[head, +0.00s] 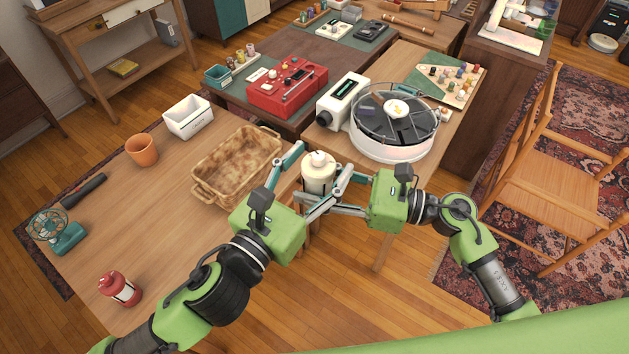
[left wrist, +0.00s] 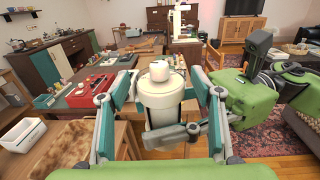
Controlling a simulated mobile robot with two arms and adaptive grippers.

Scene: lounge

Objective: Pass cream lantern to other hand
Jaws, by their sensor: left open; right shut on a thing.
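The cream lantern (head: 318,172) is upright, held in the air near the edges of two wooden tables. My right gripper (head: 333,192) reaches in from the right and is shut on it, low on its body. My left gripper (head: 311,180) is open, with its fingers spread on either side of the lantern. In the left wrist view the lantern (left wrist: 162,92) stands between the open left fingers (left wrist: 160,105), and a finger of the right gripper crosses in front of its lower part. Whether the left fingers touch it is unclear.
The left table holds a brown basket (head: 237,165), a white bin (head: 188,117), an orange pot (head: 142,150), a teal fan (head: 58,230) and a red lantern (head: 119,288). A round white device (head: 390,150) stands on the right table. A wooden chair (head: 550,175) is at right.

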